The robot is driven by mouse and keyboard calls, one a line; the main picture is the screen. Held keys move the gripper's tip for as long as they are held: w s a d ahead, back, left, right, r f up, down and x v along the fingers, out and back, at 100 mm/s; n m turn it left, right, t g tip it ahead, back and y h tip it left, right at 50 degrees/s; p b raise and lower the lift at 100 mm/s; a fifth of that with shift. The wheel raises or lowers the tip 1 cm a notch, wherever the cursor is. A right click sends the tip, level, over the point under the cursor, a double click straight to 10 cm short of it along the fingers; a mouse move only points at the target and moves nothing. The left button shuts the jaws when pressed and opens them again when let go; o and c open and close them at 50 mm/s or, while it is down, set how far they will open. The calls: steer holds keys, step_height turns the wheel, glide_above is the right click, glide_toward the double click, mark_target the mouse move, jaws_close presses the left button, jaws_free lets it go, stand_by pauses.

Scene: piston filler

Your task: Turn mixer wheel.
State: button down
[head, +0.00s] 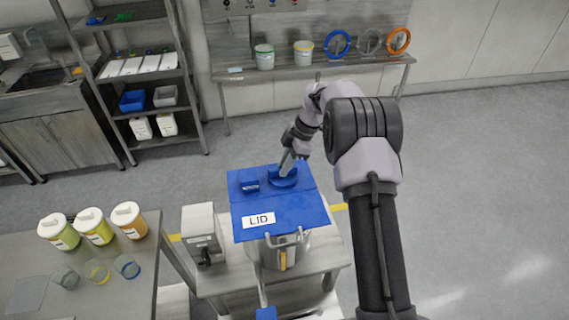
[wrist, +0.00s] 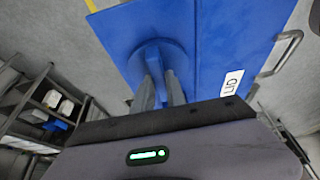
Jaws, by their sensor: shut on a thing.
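The mixer wheel is a round blue disc with a raised grip bar (head: 283,180), on the far part of a blue lid (head: 290,212) labelled LID. My gripper (head: 287,167) reaches down onto it from behind. In the wrist view, the wheel (wrist: 181,50) sits beyond my two grey fingers, and my gripper (wrist: 160,90) is shut on the wheel's upright blue bar between the fingertips. The fingers hide part of the bar and disc. The lid (wrist: 225,40) lies flat on the metal hopper (head: 312,248).
A small blue block (head: 249,182) stands on the lid left of the wheel. A grey box (head: 203,233) is left of the hopper. A table with several jars (head: 94,227) is at lower left. A wall bench (head: 280,73) holds tubs and rings. Open floor lies right.

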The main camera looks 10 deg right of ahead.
stand_by(0.4)
steer(key=c, duration=1.4)
jaws_free()
steer(key=shift+o, duration=0.2)
steer(key=p+v, duration=0.3)
steer(key=v, duration=1.4)
steer(key=shift+d+r+p, duration=0.15)
steer(key=shift+p, duration=0.25)
